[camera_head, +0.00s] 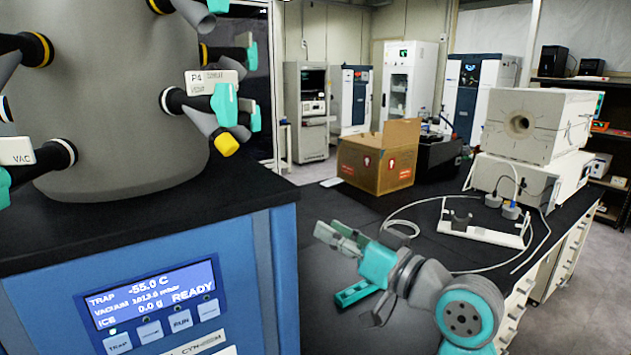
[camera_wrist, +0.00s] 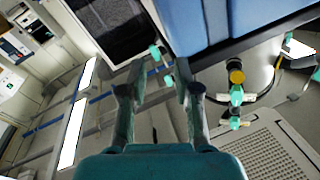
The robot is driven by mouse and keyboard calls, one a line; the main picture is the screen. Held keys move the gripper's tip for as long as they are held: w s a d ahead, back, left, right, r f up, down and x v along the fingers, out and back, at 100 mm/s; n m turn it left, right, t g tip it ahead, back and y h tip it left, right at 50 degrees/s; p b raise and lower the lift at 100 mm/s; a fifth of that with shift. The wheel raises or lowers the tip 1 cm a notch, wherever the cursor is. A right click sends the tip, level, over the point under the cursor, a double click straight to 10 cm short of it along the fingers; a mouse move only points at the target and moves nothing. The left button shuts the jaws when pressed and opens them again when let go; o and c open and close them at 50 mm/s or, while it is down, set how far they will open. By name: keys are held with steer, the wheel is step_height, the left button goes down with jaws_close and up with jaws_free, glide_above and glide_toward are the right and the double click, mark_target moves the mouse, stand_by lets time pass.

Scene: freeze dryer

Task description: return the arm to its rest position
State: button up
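My gripper (camera_head: 340,238) is in the lower middle of the head view, to the right of the blue freeze dryer cabinet, pointing up and left. In the wrist view my gripper (camera_wrist: 157,82) shows its two fingers apart, and I see nothing held between them. Small teal parts show beyond the fingertips; I cannot tell how far off they are. The freeze dryer has a grey drum (camera_head: 125,115) with several valve ports, on a black top. Its display (camera_head: 155,293) reads trap -55.0 C, ice 0.0 g and READY.
A valve with a yellow cap (camera_head: 226,145) juts from the drum's right side. A black bench (camera_head: 440,250) lies behind my arm, with an open cardboard box (camera_head: 375,165), a white power strip (camera_head: 480,233), cables and a white furnace (camera_head: 535,125). Tall cabinets stand at the back.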

steer(key=s+d+f+m+t+h, duration=0.1)
steer(key=s+d+f+m+h, duration=0.15)
steer(key=f, duration=0.65)
steer(key=s+d+f+m+t+h, duration=0.1)
steer(key=s+d+f+m+h, duration=0.15)
steer(key=f, duration=0.65)
steer(key=s+d+f+m+t+h, duration=0.1)
steer(key=s+d+f+m+h, duration=0.2)
steer(key=f, duration=0.6)
steer(key=s+d+f+h, duration=0.4)
steer(key=s+f, duration=0.6)
steer(key=s, duration=0.5)
steer(key=s+d+n+g+h, duration=0.1)
steer(key=s+d+n, duration=0.1)
steer(key=s, duration=2.3)
steer(key=shift+d+r+n+h, duration=0.3)
steer(key=shift+d+n, duration=0.1)
steer(key=shift+d, duration=0.15)
steer(key=shift+c, duration=0.2)
